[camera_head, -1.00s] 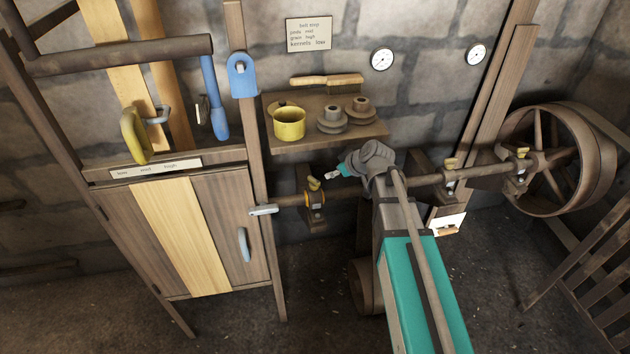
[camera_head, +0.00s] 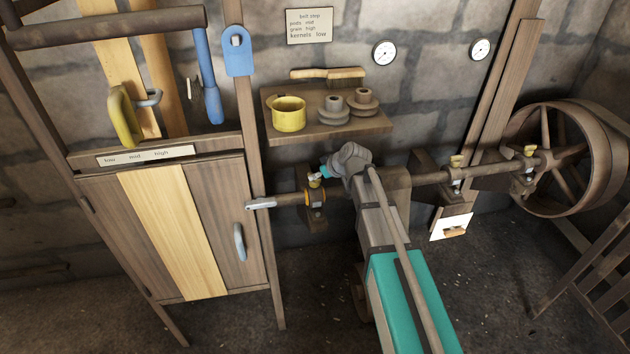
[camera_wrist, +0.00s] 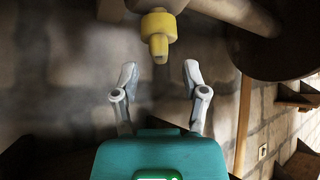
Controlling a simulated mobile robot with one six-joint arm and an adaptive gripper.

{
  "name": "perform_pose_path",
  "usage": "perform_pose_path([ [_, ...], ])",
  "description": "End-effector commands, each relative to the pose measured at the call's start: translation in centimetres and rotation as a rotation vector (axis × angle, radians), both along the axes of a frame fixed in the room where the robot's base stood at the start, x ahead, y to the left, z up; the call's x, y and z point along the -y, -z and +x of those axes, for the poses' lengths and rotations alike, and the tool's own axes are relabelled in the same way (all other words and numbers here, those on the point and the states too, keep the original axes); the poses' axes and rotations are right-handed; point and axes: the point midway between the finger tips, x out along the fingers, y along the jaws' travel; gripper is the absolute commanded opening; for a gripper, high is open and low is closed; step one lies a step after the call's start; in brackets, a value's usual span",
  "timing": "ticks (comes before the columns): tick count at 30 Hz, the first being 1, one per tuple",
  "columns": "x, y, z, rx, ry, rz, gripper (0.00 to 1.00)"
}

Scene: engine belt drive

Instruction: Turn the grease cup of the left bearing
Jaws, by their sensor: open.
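The left bearing (camera_head: 315,208) sits on the shaft beside the wooden cabinet, with an orange ring. Its yellow grease cup (camera_head: 314,184) is on top, partly covered by my gripper (camera_head: 317,176) in the head view. In the wrist view the yellow grease cup (camera_wrist: 158,24) has a narrower tip that points toward my gripper (camera_wrist: 160,74). My gripper is open and empty. Its two grey fingers stand apart, one to each side of the cup's line, and the cup appears just beyond the fingertips, not between them. I cannot tell the exact gap.
Two other bearings with yellow cups (camera_head: 457,161) (camera_head: 530,150) stand farther right, before a large wheel (camera_head: 565,160). A shelf (camera_head: 300,130) with a yellow pot (camera_head: 289,114) and pulleys is above the shaft. A grey lever end (camera_head: 261,204) juts out left of the bearing.

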Motion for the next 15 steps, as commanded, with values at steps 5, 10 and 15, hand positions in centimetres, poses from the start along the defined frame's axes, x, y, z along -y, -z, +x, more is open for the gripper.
perform_pose_path([
  [5,-0.74,1.21,0.74,-0.001,0.001,0.000,0.57],
  [10,-1.07,1.52,0.98,0.000,0.000,0.000,0.57],
  [15,-1.12,1.53,1.02,0.000,0.000,0.000,0.57],
])
